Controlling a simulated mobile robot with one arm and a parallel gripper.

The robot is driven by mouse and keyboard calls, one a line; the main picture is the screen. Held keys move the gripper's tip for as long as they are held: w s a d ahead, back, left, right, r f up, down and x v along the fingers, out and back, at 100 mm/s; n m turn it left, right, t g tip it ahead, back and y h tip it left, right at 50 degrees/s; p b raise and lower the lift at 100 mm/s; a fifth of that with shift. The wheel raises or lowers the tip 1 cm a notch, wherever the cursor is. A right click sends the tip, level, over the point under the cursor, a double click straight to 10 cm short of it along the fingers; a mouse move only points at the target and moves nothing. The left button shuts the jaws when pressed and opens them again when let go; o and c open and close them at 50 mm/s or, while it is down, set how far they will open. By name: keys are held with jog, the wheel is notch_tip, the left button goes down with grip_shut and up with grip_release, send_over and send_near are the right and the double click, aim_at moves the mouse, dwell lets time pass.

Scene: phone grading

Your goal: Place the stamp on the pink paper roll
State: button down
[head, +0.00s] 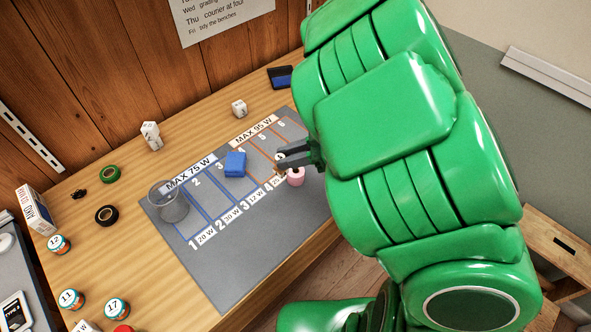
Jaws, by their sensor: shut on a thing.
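The pink paper roll (296,178) stands on the grey mat, near the mat's right edge beside the lower numbered lanes. My gripper (281,163) is just behind and to the left of the roll in the picture. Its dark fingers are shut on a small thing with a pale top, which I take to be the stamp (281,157). The fingers hide much of it, and its lower end is too small to make out. I cannot tell whether it touches the roll or the mat.
The grey mat (226,276) bears a blue block (235,164) and a grey cup (168,203). A black-and-blue pad (282,77), white blocks (151,135), tape rolls (106,215) and numbered jars (117,309) stand around it. My green arm covers the right side.

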jog(key=s+d+r, duration=0.1)
jog(key=s+d, duration=0.3)
jog(key=d, duration=0.3)
send_over(303, 171)
jog(key=shift+f, duration=6.45)
jog(key=shift+f, duration=0.1)
jog(key=c, duration=0.9)
grip_release()
jog(key=shift+c, duration=0.2)
